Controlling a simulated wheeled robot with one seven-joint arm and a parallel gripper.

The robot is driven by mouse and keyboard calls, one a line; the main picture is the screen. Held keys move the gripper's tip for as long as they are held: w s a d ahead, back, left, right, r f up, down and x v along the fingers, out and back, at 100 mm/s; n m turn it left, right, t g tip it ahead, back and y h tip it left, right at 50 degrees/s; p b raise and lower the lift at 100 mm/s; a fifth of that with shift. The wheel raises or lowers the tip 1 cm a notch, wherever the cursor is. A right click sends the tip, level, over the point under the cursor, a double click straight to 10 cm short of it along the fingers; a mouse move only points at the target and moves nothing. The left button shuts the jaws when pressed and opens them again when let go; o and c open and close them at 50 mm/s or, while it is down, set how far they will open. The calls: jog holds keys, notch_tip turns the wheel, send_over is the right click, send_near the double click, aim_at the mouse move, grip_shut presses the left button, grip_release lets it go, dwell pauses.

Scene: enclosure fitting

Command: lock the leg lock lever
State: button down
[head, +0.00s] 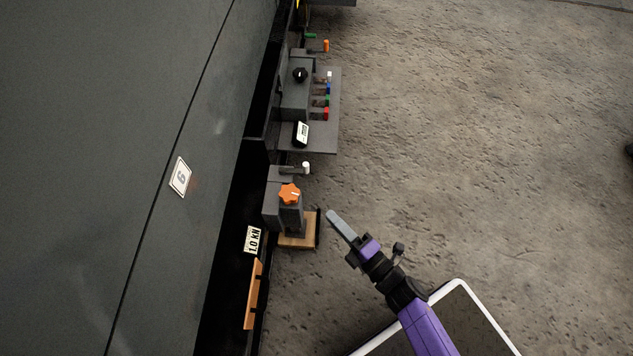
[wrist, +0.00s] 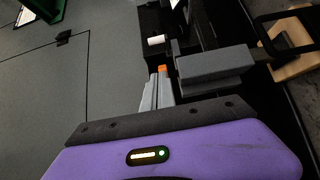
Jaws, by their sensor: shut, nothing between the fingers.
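A dark grey leg unit (head: 291,218) stands beside the enclosure, with an orange star knob (head: 289,193) on top. Just above it in the head view, a short lever with a white tip (head: 306,167) sticks out to the right; it looks like the leg lock lever. A white cylindrical tip (wrist: 156,40) also shows in the wrist view, beyond my fingers. My gripper (head: 331,215) is shut and empty, right of the leg unit and apart from the lever in the head view. In the wrist view my fingertips (wrist: 158,76) are together, with a small orange patch (wrist: 162,68) at their ends.
The leg's wooden foot board (head: 298,242) lies below it. A control panel (head: 325,140) with a black knob and several coloured levers is farther up. A 1.0 kN label (head: 253,239) and an orange bar (head: 253,295) are lower left. Concrete floor (head: 480,150) is open to the right.

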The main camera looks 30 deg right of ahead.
jog(key=w+b, duration=0.3)
jog(key=w, duration=1)
jog(key=shift+d, duration=0.4)
